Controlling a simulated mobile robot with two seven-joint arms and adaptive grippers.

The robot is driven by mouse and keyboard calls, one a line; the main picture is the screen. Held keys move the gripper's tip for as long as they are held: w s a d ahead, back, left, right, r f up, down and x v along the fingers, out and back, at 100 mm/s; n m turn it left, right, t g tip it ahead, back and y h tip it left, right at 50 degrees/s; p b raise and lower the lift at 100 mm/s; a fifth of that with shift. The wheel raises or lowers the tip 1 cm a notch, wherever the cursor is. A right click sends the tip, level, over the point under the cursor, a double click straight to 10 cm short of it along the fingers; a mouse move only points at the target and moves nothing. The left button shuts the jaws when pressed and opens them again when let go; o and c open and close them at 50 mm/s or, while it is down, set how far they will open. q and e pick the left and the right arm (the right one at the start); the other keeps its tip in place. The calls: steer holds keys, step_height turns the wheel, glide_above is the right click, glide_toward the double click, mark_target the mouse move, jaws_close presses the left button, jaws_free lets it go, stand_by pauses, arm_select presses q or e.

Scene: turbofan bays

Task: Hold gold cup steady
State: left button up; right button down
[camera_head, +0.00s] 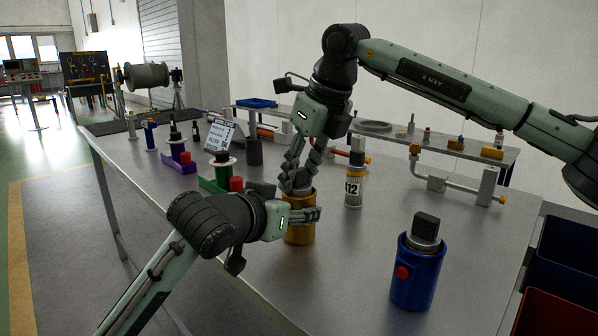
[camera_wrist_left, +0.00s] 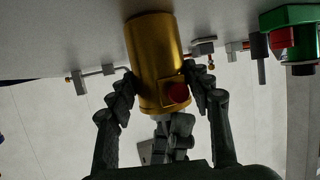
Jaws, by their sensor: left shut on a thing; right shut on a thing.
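The gold cup (camera_head: 299,236) stands upright on the grey metal table, partly hidden by my grippers. My left gripper (camera_head: 308,214) is shut around its side near the top. In the left wrist view the gold cup (camera_wrist_left: 153,50) appears upside down between the left fingers (camera_wrist_left: 163,80), with a red button (camera_wrist_left: 177,93) on its side. My right gripper (camera_head: 298,182) comes from above, its fingers pointing down at the cup's mouth. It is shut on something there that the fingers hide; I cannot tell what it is.
A blue cup (camera_head: 418,277) with a grey and black plug stands at right front. Bins (camera_head: 565,262) stand beyond the right edge.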

steer(key=shift+f, duration=0.2)
steer(key=c, duration=0.9)
jaws_free()
steer(key=shift+r, duration=0.1)
arm_select(q)
steer(key=o, duration=1.4)
arm_select(e)
steer(key=v, duration=1.2)
